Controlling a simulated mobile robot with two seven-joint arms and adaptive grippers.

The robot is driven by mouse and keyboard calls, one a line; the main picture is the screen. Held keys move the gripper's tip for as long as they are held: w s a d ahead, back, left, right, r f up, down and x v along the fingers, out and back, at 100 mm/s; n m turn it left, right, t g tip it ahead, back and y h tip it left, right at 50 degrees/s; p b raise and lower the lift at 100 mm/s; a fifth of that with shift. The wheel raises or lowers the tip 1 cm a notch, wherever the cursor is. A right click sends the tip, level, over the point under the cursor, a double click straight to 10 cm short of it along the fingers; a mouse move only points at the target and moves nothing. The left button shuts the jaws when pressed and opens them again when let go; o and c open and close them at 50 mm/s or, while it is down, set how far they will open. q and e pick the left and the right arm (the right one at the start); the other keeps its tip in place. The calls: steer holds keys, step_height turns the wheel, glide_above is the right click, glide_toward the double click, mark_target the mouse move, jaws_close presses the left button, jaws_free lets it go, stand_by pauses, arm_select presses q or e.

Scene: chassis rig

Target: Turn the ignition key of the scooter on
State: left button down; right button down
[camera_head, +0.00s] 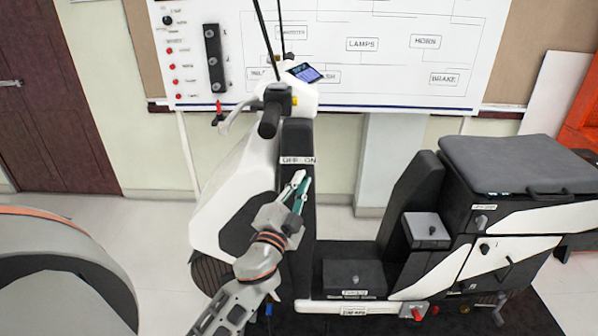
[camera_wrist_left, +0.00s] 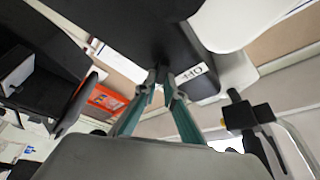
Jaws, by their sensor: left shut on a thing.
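The scooter (camera_head: 225,205) stands side-on, white and black, with its handlebar at the top. A white OFF/ON label (camera_head: 298,160) sits on its black front column, and the label also shows at an angle in the left wrist view (camera_wrist_left: 192,74). My left gripper (camera_head: 302,178) is just below this label, its teal fingers pointing up at the column. In the left wrist view the fingertips (camera_wrist_left: 162,82) come close together against the dark panel beside the label. They are shut on the ignition key, which they mostly hide; its turn angle cannot be told. My right gripper is not in view.
The handlebar grip (camera_head: 269,120) and brake lever project above my gripper. The black seat (camera_head: 515,163) and side boxes stand to the right. A wiring board (camera_head: 400,75) hangs behind. A grey rounded object (camera_head: 60,260) is at the lower left.

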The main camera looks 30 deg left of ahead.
arm_select(q)
steer(key=shift+m+p, duration=0.6)
steer(key=shift+p, duration=0.05)
steer(key=c, duration=2.1)
jaws_free()
steer(key=shift+c, duration=0.2)
steer(key=v, duration=0.7)
steer(key=shift+s, duration=0.25)
steer(key=shift+f+h, duration=0.1)
steer(key=shift+h, duration=0.3)
